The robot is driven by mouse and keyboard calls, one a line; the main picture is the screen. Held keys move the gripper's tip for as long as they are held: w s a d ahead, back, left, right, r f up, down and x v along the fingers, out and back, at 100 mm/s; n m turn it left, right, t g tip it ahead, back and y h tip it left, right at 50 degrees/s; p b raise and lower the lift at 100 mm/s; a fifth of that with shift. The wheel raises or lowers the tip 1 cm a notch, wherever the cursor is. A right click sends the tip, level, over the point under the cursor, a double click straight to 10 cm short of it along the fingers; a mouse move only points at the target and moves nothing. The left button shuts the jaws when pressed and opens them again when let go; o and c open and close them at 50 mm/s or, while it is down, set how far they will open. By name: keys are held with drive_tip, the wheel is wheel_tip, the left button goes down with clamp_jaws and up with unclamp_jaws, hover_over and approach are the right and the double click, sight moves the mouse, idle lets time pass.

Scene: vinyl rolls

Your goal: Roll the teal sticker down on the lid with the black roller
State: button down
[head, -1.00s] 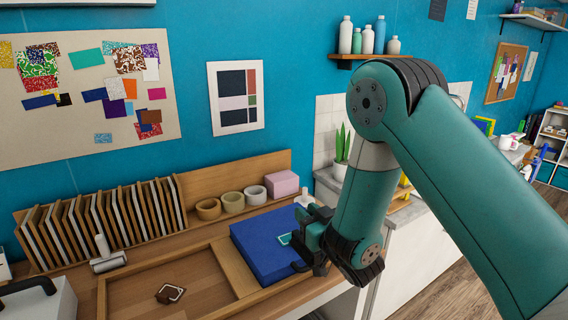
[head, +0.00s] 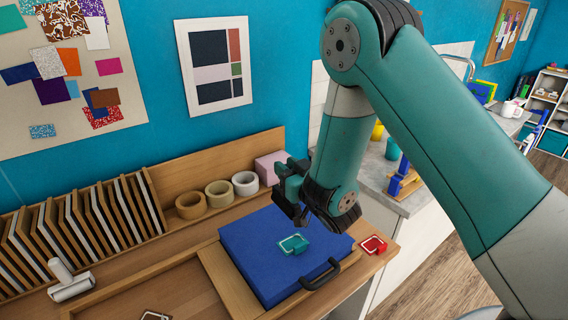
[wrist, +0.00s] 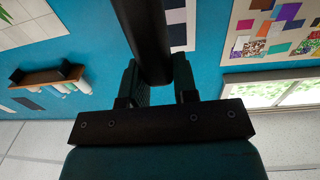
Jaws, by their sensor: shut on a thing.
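The teal sticker (head: 294,244) lies on the blue lid (head: 250,240) of a flat case with a black handle, near the lid's middle. One edge of the sticker looks raised. My gripper (head: 290,208) is above the lid, behind and a little left of the sticker in the head view. In the wrist view my gripper (wrist: 157,88) is shut on a dark bar, the black roller (wrist: 150,40), which runs up between the fingers. In the head view the roller is hard to tell from the dark fingers.
A red sticker (head: 373,245) lies on the bench right of the case. A white roller (head: 69,281) stands at the left by the slotted rack (head: 95,225). Tape rolls (head: 218,193) and a pink box (head: 270,166) stand behind the case.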

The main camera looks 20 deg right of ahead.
drive_tip(key=shift+d, duration=0.1)
drive_tip(key=shift+s+f+b, duration=0.1)
drive_tip(key=shift+f+b, duration=0.05)
drive_tip(key=shift+b, duration=0.15)
wheel_tip(320, 180, down, 7)
drive_tip(key=b, duration=0.6)
idle(0.5)
drive_tip(key=shift+f+b, duration=1.35)
drive_tip(key=shift+b, duration=0.35)
